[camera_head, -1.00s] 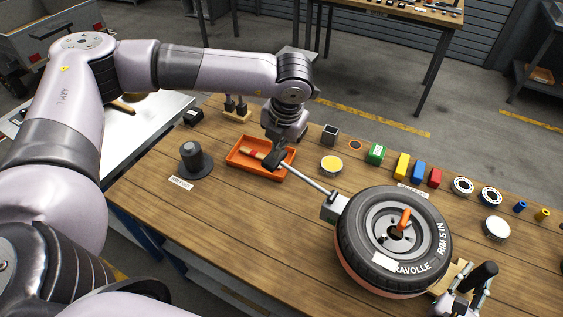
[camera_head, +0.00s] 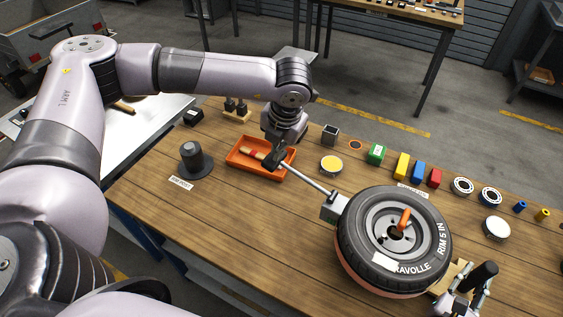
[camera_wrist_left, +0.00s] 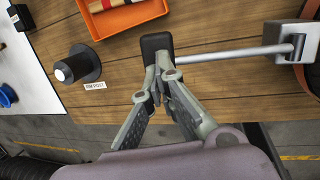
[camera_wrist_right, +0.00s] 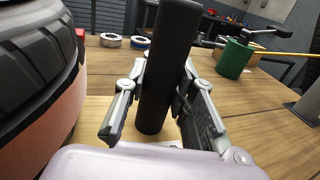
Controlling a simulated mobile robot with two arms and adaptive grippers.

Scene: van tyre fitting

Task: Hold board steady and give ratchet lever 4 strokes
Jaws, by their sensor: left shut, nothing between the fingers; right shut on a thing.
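The ratchet lever (camera_head: 312,180) is a silver rod running from a grey ratchet block (camera_head: 333,207) beside the tyre (camera_head: 354,232) to a black end grip. In the left wrist view the black grip (camera_wrist_left: 157,44) lies at the fingertips of my left gripper (camera_wrist_left: 160,66). That gripper (camera_head: 276,150) is shut with nothing between its fingers, against or very near the grip; exact contact is unclear. My right gripper (camera_wrist_right: 152,95) is shut on a black upright handle (camera_wrist_right: 168,50) at the wooden board (camera_head: 452,275). The tyre lies flat above the board and hides most of it.
An orange tray (camera_head: 235,160) lies behind the lever's grip. A black rim post (camera_head: 192,157) stands to the left. Tins, coloured blocks and bearing rings line the table's back right. A green can (camera_wrist_right: 235,58) shows in the right wrist view. The front-left tabletop is clear.

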